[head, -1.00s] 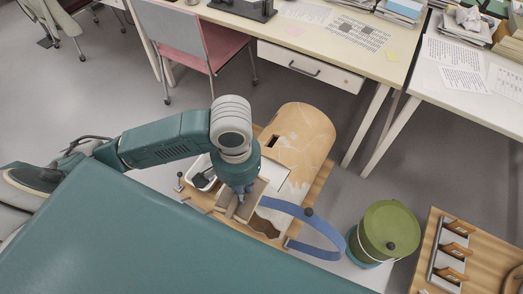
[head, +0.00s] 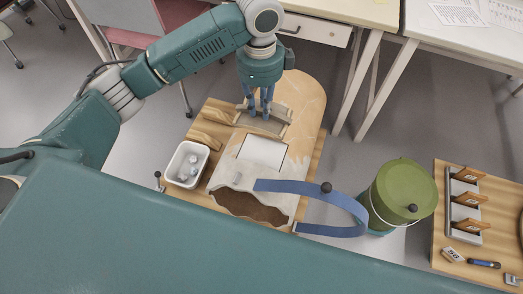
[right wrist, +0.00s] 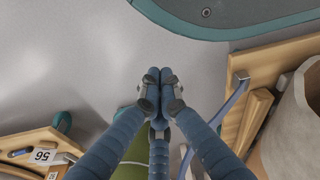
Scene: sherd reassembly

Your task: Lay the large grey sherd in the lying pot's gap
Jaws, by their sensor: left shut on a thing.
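The lying pot (head: 302,92) is tan with pale patches, its jagged dark mouth facing the front. A white rectangular area (head: 262,152) shows on its upper side. My left gripper (head: 262,112) is shut on the grey sherd (head: 278,117), above the pot's rear part, behind the white area. The fingers partly hide the sherd, and the sherd hides the pot beneath it. I cannot tell whether it touches the pot. My right gripper (right wrist: 159,75) shows only in the right wrist view; its blue fingertips are together with nothing visible between them.
The pot lies on a wooden board (head: 185,202) with wooden blocks (head: 205,140) and a white tub (head: 172,165) at left. A blue strap (head: 345,203) curves at the pot's front right. A green lidded bucket (head: 400,190) and a wooden side table (head: 445,225) stand right.

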